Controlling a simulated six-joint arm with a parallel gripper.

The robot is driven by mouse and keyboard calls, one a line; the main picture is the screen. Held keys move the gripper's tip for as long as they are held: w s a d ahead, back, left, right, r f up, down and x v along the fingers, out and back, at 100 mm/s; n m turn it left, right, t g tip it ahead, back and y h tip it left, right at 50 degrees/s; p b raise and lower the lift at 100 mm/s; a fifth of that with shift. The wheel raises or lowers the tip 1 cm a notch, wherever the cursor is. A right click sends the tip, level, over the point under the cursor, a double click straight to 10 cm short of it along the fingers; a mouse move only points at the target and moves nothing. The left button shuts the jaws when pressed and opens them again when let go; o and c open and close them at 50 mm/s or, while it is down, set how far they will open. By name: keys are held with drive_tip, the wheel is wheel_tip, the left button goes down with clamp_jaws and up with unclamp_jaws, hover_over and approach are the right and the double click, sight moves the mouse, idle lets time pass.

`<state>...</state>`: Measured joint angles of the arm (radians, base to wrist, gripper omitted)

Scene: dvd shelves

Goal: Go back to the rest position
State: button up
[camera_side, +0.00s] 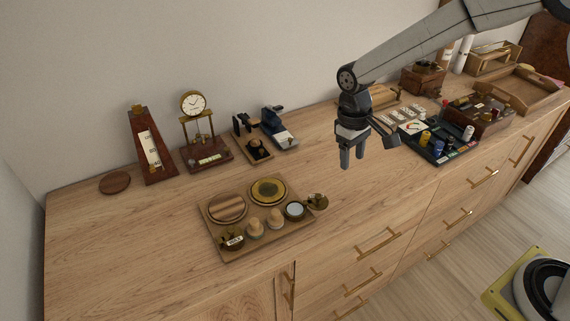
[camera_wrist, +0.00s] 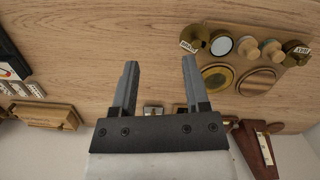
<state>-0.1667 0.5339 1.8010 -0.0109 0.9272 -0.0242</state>
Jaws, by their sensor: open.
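My gripper (camera_side: 352,158) hangs from the arm above the wooden cabinet top (camera_side: 120,240), with its fingers pointing down. It is open and empty. In the wrist view its two fingers (camera_wrist: 160,78) stand apart with only bare wood between their tips. In the side view it is to the right of the wooden tray (camera_side: 225,256) of round pieces and left of the open dark case (camera_side: 438,157). I cannot tell its exact height above the top.
A metronome (camera_side: 150,150), a small clock (camera_side: 194,105) and small devices (camera_side: 278,130) stand along the wall. The tray's discs and knobs also show in the wrist view (camera_wrist: 245,60). Boxes and wooden trays (camera_side: 520,92) fill the right end. Bare wood lies at the front left.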

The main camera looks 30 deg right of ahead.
drive_tip(key=s+d+m+t, duration=0.2)
drive_tip(key=s+d+t, duration=0.2)
drive_tip(key=s, duration=1)
drive_tip(key=shift+s+d+r, duration=0.3)
drive_tip(key=shift+d+r, duration=0.05)
drive_tip(key=shift+d, duration=1.15)
